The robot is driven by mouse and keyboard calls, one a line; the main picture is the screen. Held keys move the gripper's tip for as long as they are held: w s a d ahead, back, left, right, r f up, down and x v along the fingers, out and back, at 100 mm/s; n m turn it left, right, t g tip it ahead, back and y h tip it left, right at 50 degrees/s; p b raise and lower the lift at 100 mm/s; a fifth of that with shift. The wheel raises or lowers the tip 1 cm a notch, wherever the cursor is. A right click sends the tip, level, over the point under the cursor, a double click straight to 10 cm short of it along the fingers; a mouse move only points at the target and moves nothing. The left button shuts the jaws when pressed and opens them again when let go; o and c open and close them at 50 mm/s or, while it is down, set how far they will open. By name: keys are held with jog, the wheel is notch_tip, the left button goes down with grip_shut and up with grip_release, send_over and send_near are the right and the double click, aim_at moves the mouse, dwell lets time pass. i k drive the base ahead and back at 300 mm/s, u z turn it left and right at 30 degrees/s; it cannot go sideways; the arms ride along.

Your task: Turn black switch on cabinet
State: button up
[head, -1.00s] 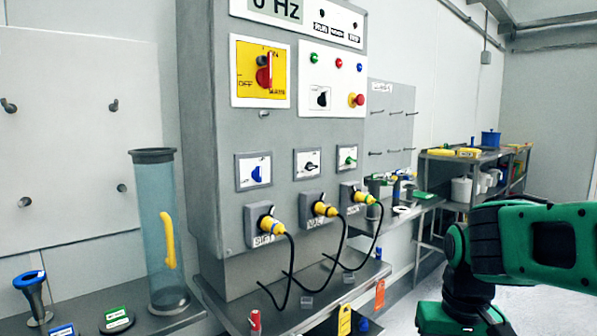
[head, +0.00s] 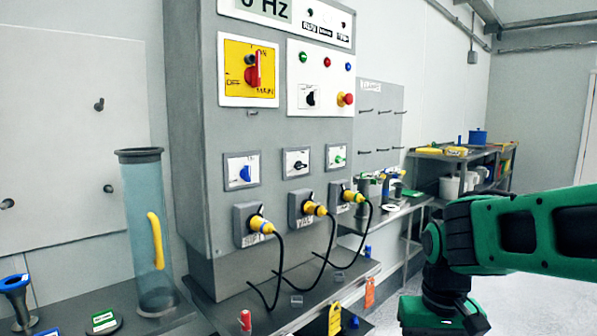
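The grey cabinet (head: 190,130) stands upright at left of centre in the head view. A black rotary switch (head: 311,97) sits on its white upper panel, below the green, red and blue buttons. Another black switch (head: 298,163) sits in the middle row, between a blue switch (head: 245,172) and a green one (head: 338,159). My green and black arm is at the lower right, well apart from the cabinet. The fingers of my gripper do not show.
A red main switch (head: 253,73) on a yellow plate and a red emergency button (head: 346,99) are near the upper black switch. Yellow plugs with black cables (head: 278,268) hang in front of the lower cabinet. A clear tube (head: 148,235) stands left. Shelves (head: 490,160) are behind.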

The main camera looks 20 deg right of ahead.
aim_at(298, 165)
jog(key=u, duration=1.3)
jog(key=k, duration=1.05)
jog(key=z, duration=1.3)
jog(key=i, duration=1.05)
